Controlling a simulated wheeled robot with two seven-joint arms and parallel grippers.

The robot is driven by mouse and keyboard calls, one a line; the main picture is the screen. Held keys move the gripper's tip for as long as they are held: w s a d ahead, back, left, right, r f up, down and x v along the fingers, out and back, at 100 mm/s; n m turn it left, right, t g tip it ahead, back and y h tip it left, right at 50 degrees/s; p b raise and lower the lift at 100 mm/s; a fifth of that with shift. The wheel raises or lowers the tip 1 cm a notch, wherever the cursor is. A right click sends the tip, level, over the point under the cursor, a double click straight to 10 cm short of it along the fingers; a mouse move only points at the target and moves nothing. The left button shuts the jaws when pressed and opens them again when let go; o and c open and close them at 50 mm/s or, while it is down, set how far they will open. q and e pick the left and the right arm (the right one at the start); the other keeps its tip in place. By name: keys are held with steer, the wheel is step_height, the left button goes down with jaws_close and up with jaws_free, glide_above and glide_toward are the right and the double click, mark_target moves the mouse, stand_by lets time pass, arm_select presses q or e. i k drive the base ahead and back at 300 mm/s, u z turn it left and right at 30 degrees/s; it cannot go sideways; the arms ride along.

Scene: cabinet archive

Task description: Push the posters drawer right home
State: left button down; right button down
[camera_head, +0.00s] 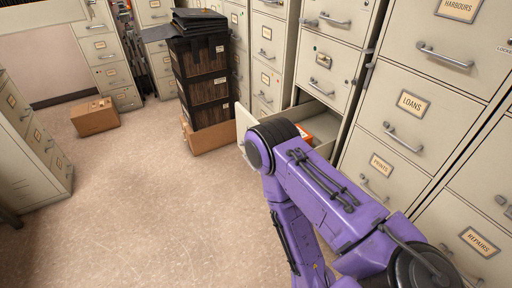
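One cream cabinet drawer (245,119) stands pulled out from the row of cabinets, right of centre. Its label is not readable from here, so I cannot tell by name that it is the posters drawer. An orange-red item (304,133) lies inside it. My purple right arm crosses in front of the drawer and hides much of its front and near side. I cannot tell whether the arm touches it. Neither of my grippers shows in the view.
Closed drawers labelled Loans (411,103), Prints (381,165) and Repairs (479,242) are at the right. Dark crates (203,88) are stacked on a cardboard box (211,138) beyond the open drawer. Another box (94,116) lies at the left. The floor (150,210) between is clear.

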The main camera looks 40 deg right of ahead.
mark_target(319, 120)
steer(key=z, duration=0.65)
steer(key=i, duration=0.8)
steer(key=z, duration=1.05)
steer(key=i, duration=0.2)
steer(key=z, duration=0.2)
